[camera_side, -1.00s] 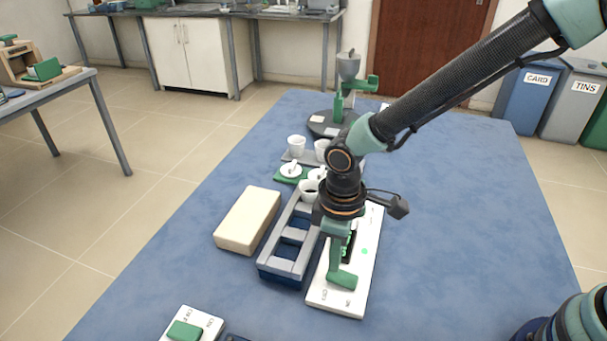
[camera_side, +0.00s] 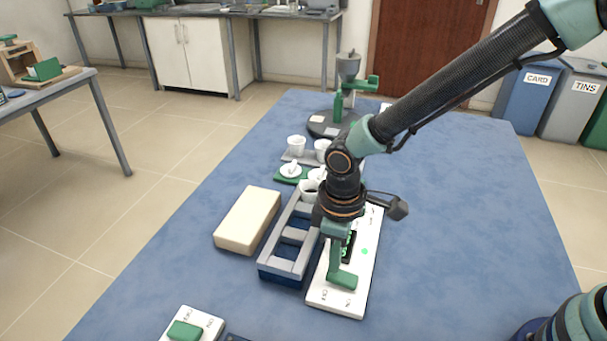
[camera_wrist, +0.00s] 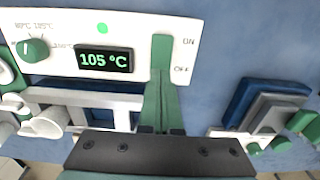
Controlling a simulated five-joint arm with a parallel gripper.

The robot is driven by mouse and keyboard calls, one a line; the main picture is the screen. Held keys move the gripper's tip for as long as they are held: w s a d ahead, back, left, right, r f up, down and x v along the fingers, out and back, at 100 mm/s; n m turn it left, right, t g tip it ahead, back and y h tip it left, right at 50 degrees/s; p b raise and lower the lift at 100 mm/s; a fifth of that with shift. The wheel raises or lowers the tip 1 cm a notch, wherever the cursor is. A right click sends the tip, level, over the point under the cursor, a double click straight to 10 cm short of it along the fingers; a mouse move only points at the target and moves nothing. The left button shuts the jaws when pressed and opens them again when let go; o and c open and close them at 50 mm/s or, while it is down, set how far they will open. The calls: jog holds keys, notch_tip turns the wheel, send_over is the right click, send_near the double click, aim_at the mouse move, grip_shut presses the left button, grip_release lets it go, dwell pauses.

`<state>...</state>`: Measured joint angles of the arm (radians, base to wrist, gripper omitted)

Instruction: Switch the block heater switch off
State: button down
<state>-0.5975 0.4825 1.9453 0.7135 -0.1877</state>
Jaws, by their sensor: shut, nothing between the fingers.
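The white heater panel (camera_side: 370,225) lies on the blue table; in the wrist view the panel (camera_wrist: 60,15) has a green dial, a lit green lamp and a display reading 105 °C. Its green switch (camera_side: 343,279) is beside the ON and OFF labels; in the wrist view the switch (camera_wrist: 162,55) shows just left of them. My gripper (camera_side: 337,262) is shut and empty, its green fingers down at the switch. In the wrist view the fingers (camera_wrist: 160,112) overlap the switch's near end, so I cannot tell contact or which way it is tipped.
A blue-grey rack (camera_side: 276,264) stands close left of the panel, with a cream block (camera_side: 247,220) beyond. White cups (camera_side: 297,144) stand behind. Another panel with a green switch (camera_side: 185,331) lies at front left. The table's right side is clear.

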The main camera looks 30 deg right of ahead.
jog(key=shift+f, duration=0.9)
dwell(0.3)
jog(key=shift+r, duration=3.55)
jog(key=shift+d+r, duration=0.1)
jog(key=s+d+r+m+t, duration=0.2)
jog(key=d+r+m, duration=0.2)
jog(key=d+r, duration=0.3)
jog(key=s+d+r+m+t, duration=0.2)
jog(key=d+r+m, duration=0.3)
jog(key=d, duration=1)
notch_tip(320, 180, up, 2)
jog(key=shift+s+t, duration=0.15)
jog(key=shift+t, duration=0.65)
